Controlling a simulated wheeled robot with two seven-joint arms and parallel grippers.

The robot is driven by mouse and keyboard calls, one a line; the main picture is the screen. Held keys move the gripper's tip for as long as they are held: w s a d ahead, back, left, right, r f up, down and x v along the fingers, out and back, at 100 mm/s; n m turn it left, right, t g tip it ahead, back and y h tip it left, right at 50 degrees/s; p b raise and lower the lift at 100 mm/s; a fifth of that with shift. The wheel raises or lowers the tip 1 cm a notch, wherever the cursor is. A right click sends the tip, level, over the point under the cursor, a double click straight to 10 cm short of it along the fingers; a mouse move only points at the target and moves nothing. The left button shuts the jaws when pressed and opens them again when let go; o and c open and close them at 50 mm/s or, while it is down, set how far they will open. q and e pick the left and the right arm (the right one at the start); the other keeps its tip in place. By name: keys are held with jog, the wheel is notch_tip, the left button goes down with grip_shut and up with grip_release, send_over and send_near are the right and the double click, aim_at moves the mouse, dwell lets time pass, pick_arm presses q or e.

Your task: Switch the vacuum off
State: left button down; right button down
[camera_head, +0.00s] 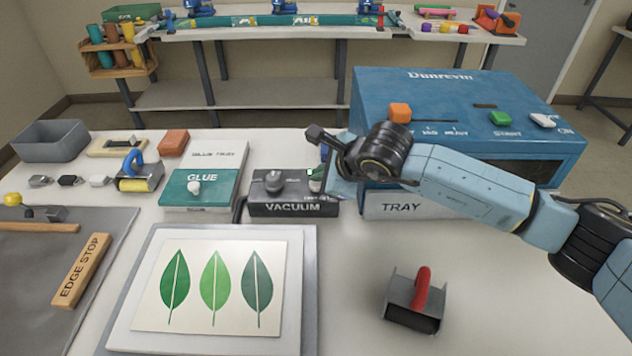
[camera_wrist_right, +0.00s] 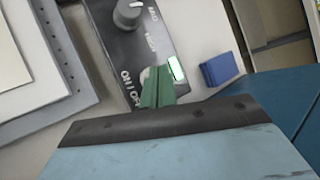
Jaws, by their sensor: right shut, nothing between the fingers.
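The vacuum box (camera_head: 292,209) is a dark box with VACUUM on its front, standing mid-table, left of the blue machine. Its grey knob (camera_head: 272,182) is on top; the knob also shows in the right wrist view (camera_wrist_right: 128,14). In that view the box (camera_wrist_right: 112,45) has an ON / OFF marking and a lit green indicator (camera_wrist_right: 177,69). My right gripper (camera_head: 317,180) is shut and empty at the right end of the box top. Its green fingertips (camera_wrist_right: 156,78) are beside the marking and largely hide the switch there; I cannot tell whether they touch it. My left gripper is out of view.
The blue machine (camera_head: 450,98) with a TRAY front (camera_head: 402,207) stands close on the right. A GLUE box (camera_head: 199,190) is left of the vacuum. A board with a leaf print (camera_head: 213,318) lies in front. A red-handled tool (camera_head: 414,302) sits front right.

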jog(key=shift+f+b, duration=0.3)
jog(key=shift+b, duration=0.05)
dwell(0.4)
jog(key=shift+r, duration=0.8)
jog(key=shift+r, duration=0.1)
notch_tip(320, 180, up, 6)
jog(key=shift+f+p, duration=0.1)
jog(key=shift+p, duration=1.1)
